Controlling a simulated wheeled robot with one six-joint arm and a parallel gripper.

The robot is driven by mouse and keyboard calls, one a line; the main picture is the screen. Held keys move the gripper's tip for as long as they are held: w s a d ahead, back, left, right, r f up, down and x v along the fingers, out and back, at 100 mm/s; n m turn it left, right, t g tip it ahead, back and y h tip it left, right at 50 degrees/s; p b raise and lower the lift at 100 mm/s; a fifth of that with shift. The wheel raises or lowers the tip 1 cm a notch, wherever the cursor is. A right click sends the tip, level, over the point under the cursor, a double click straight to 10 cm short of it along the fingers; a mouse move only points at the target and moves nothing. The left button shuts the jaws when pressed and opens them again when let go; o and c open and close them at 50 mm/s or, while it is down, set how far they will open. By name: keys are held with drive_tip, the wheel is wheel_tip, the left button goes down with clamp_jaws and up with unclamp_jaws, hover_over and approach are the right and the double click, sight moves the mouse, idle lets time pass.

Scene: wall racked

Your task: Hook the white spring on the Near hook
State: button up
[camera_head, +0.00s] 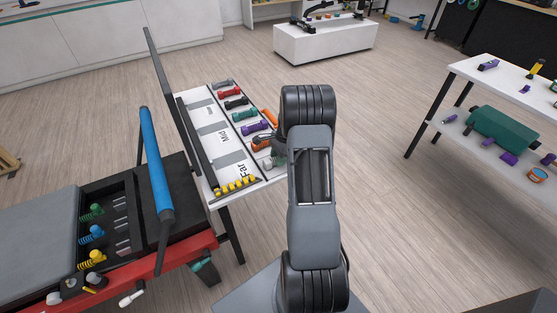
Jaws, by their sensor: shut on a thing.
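My arm rises through the middle of the view, and my gripper is hidden behind it. I cannot make out its fingers or anything in them. On the left, a reformer-like bench carries a green spring (93,211), a blue spring (91,234) and a yellow spring (92,258). Pale knob-like parts lie at its front end; I cannot tell whether one is the white spring. Labels "Far" (242,171) and "Mid" (223,135) show on a white table; a third label farther back is too small to read. I cannot pick out the Near hook.
The white table (203,125) holds a row of coloured dumbbells and small yellow pieces. A blue padded bar (154,160) stands tilted over the bench. A white shelf unit (483,73) with tools is at the right. The wooden floor (400,200) between is clear.

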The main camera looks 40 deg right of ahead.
drive_tip(key=shift+r+p, duration=2.2)
drive_tip(key=shift+r, duration=1.1)
